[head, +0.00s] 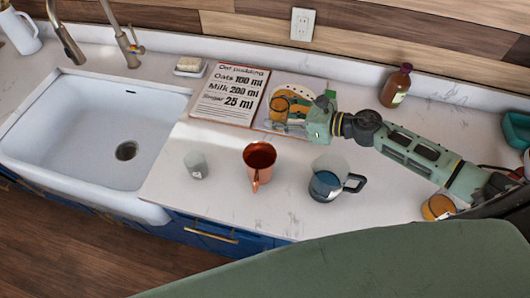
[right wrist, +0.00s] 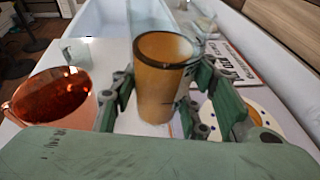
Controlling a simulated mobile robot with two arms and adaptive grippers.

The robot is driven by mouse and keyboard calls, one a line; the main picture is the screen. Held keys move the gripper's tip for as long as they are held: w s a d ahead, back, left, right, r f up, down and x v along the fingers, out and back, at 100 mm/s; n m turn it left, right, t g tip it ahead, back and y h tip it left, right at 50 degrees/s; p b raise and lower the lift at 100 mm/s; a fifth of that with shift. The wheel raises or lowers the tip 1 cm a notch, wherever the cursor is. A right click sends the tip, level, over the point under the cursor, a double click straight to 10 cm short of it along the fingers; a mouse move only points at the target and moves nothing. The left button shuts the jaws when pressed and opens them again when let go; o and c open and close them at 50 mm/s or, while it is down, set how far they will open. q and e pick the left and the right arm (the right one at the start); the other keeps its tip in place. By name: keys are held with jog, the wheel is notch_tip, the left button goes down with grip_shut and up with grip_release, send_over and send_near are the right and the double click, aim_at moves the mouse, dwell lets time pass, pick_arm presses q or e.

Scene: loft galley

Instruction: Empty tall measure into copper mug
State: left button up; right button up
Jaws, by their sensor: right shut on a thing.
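The tall measure (right wrist: 165,85) is an amber, straight-sided vessel with a dark rim. It stands upright between the fingers of my right gripper (right wrist: 168,105) in the right wrist view, and the gripper is shut on it. Its contents cannot be made out. In the head view my right gripper (head: 305,118) is over the picture page, behind and right of the copper mug. The copper mug (head: 255,176) stands upright on the counter with dark red inside. It shows at the left in the right wrist view (right wrist: 38,112). My left gripper is not in view.
A clear jug (head: 326,183) with bluish liquid stands right of the mug, a small frosted glass (head: 196,165) left of it. The recipe book (head: 230,95) lies behind. An amber cup (head: 438,207) and brown bottle (head: 396,86) are right. The sink (head: 85,125) is left.

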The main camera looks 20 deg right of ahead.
aim_at(277, 115)
jog(key=shift+s+r+n+h, duration=0.25)
jog(key=shift+n+h, duration=0.05)
jog(key=shift+n, duration=0.2)
jog(key=shift+a+r+n+t+p, duration=0.15)
jog(key=shift+a+n+t+p, duration=0.15)
jog(key=shift+n+t+p, duration=0.15)
jog(key=shift+s+r+n+t+h+p, duration=0.35)
jog(key=shift+r+n+h, duration=0.1)
jog(key=shift+n, duration=0.3)
jog(key=shift+a+r+n, duration=0.3)
jog(key=shift+a+n, duration=0.15)
jog(key=shift+n, duration=0.05)
jog(key=shift+s+d+r, duration=0.1)
jog(key=shift+s+d, duration=0.1)
jog(key=shift+s, duration=0.05)
jog(key=shift+a+r+n+t+h, duration=0.1)
jog(key=shift+a+n+t+h, duration=0.2)
jog(key=shift+a+n, duration=0.1)
jog(key=shift+s+d+r+p, duration=0.15)
jog(key=shift+d+p, duration=0.15)
jog(key=shift+a+r+n, duration=0.1)
jog(key=shift+a+n, duration=0.2)
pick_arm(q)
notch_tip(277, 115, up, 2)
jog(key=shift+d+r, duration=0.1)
pick_arm(e)
jog(key=shift+r, duration=0.1)
